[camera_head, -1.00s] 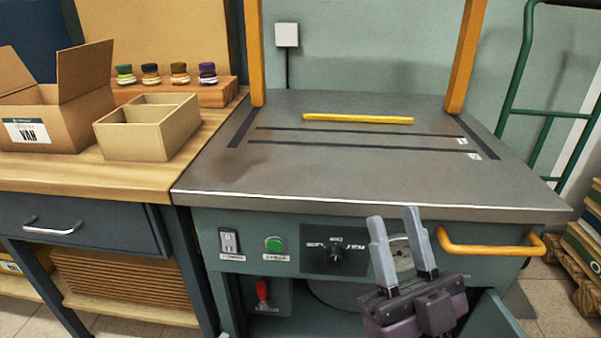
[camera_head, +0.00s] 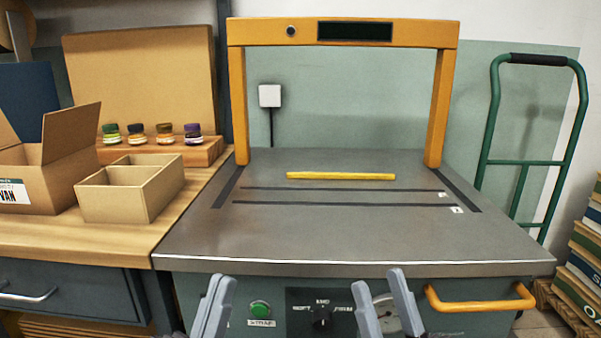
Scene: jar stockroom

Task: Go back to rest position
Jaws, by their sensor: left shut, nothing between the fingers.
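My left gripper (camera_head: 214,303) shows at the bottom edge in front of the grey machine (camera_head: 340,233). Its two grey fingers lie close together, shut with nothing between them. My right gripper (camera_head: 386,300) is at the bottom, to the right of the left one. Its fingers stand apart, open and empty, in front of the machine's front panel. Both point upward in the picture, and their lower parts are cut off by the frame edge.
The machine has an orange arch (camera_head: 237,105), a yellow strip (camera_head: 340,176) on top and an orange handle (camera_head: 480,299). On the wooden bench stand a divided box (camera_head: 120,198), an open carton (camera_head: 50,180) and several small jars (camera_head: 165,134). A green hand truck (camera_head: 494,110) stands right.

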